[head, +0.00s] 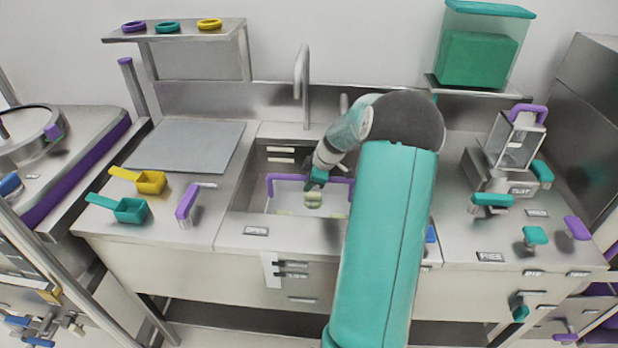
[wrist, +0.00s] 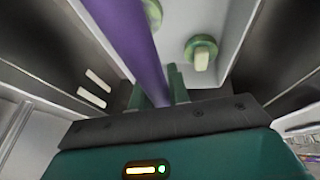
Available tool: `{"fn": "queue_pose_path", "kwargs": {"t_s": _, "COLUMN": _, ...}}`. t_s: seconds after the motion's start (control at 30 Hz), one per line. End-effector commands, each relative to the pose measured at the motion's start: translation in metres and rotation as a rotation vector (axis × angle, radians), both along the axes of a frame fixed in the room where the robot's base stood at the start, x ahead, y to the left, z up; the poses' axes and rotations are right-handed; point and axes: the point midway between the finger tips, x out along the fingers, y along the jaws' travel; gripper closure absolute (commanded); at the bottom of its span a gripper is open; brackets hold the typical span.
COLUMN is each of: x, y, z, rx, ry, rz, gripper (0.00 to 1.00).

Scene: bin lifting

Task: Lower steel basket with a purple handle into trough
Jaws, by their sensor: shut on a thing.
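The purple handle (head: 283,178) of the steel basket (head: 283,197) spans the trough (head: 243,218) at mid-counter. My gripper (head: 318,178) is shut on the handle near its middle. In the wrist view the purple handle (wrist: 138,40) runs between the two green fingers (wrist: 158,88). Pale green round pieces (head: 313,199) lie in the basket, and one shows in the wrist view (wrist: 201,52). The basket is within the trough's opening, its lower part hidden by the front edge. I cannot tell whether it touches the trough floor.
A tap (head: 303,90) stands behind the trough. To the left are a grey board (head: 185,146), a yellow scoop (head: 150,182), a green scoop (head: 131,210) and a purple lever (head: 187,203). A small clear-walled device (head: 513,140) stands at right.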

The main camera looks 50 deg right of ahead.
Motion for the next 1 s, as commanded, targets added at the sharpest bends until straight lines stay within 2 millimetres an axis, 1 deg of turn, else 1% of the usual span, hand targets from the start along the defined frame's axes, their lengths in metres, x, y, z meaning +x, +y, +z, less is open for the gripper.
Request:
{"fn": "queue_pose_path", "kwargs": {"t_s": 0.2, "x": 0.002, "y": -0.001, "z": -0.004, "rx": -0.002, "ry": -0.001, "rz": 0.0, "gripper": 1.0}}
{"fn": "queue_pose_path", "kwargs": {"t_s": 0.57, "x": 0.001, "y": -0.001, "z": -0.005, "rx": -0.002, "ry": -0.001, "rz": 0.0, "gripper": 1.0}}
{"fn": "queue_pose_path", "kwargs": {"t_s": 1.0, "x": 0.001, "y": -0.001, "z": -0.012, "rx": -0.001, "ry": -0.001, "rz": 0.0, "gripper": 1.0}}
